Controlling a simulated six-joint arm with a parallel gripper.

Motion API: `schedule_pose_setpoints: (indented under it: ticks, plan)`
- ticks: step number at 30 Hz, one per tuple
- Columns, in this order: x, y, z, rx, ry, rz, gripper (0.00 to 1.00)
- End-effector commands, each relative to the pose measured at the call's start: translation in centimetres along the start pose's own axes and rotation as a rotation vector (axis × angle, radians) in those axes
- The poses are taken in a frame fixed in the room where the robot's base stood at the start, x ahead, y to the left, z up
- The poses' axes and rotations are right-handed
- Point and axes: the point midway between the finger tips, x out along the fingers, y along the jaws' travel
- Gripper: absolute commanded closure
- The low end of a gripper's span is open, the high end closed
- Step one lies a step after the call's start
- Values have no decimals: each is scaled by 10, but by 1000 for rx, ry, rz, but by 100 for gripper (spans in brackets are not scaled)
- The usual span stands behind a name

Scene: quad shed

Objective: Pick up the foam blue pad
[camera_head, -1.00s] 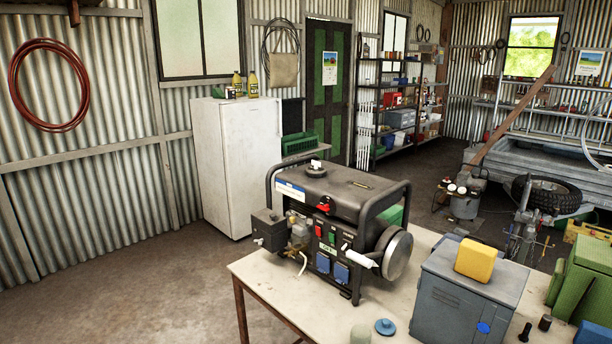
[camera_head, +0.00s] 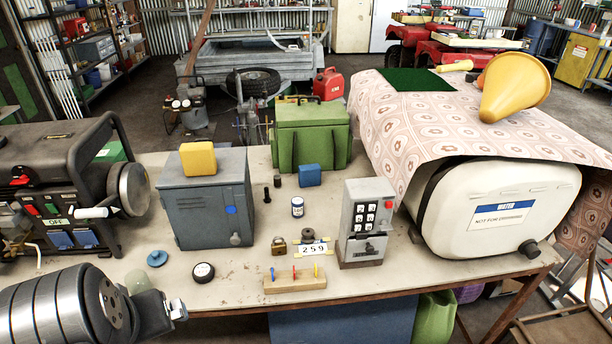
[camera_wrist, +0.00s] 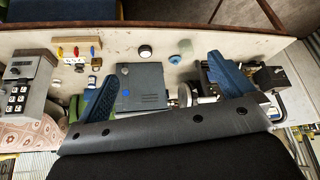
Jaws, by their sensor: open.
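A small blue block (camera_head: 309,175), which looks like the foam pad, sits on the workbench in front of the green crate (camera_head: 312,128) and right of the grey metal box (camera_head: 212,205). My gripper (camera_wrist: 163,68) shows in the wrist view with its two blue fingers spread wide and nothing between them. It is above the bench, with the grey box (camera_wrist: 142,88) in view between the fingers. I cannot make out the pad in the wrist view; the left finger may hide it. In the head view my arm is at the lower left, apart from the pad.
A yellow block (camera_head: 198,158) lies on the grey box. A generator (camera_head: 60,185) stands left. A keypad box (camera_head: 366,222) and a white water tank (camera_head: 490,205) stand right. A jar (camera_head: 297,207), padlock (camera_head: 279,246) and peg block (camera_head: 295,284) occupy the front bench.

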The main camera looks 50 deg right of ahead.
Motion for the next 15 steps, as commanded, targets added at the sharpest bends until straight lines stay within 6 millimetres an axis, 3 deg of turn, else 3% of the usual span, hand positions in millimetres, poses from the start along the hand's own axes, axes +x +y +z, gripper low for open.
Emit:
schedule_pose_setpoints:
  ticks: [8,15]
  plan:
    - [-10,0,-70,293,28,-62,2]
    - [-8,15,-162,679,68,-147,2]
